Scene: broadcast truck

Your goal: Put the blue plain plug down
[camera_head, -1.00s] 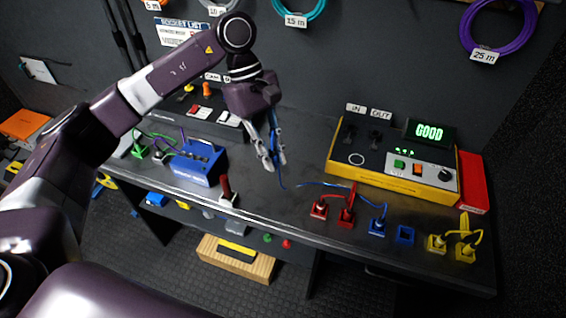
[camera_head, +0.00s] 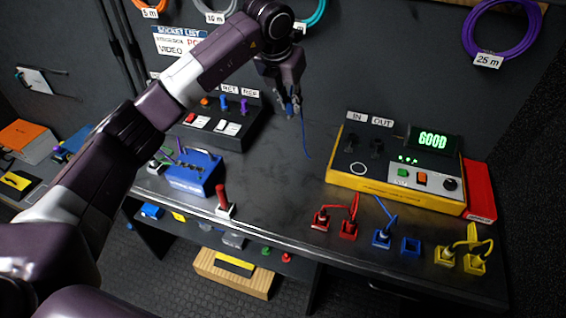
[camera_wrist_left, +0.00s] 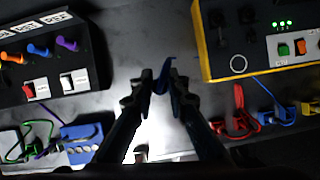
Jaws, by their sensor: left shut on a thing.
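My left gripper (camera_head: 291,108) is shut on the blue plain plug (camera_wrist_left: 162,76), which is mostly hidden between the fingers. The gripper is over the back part of the dark bench (camera_head: 275,190), near the wall, between the switch panel and the yellow tester. A blue cable (camera_head: 306,140) hangs down from the fingers. Another blue plug (camera_head: 382,237) sits in a blue socket at the bench's front right, with a short cable rising from it. An empty blue socket (camera_head: 411,246) is beside it. My right gripper is not in view.
The yellow tester (camera_head: 395,187) with a lit "GOOD" display stands at the back right. A blue box (camera_head: 194,175) and a red-handled tool (camera_head: 222,199) are at the left. Red plugs (camera_head: 335,222) and yellow plugs (camera_head: 462,258) line the front right. The middle of the bench is clear.

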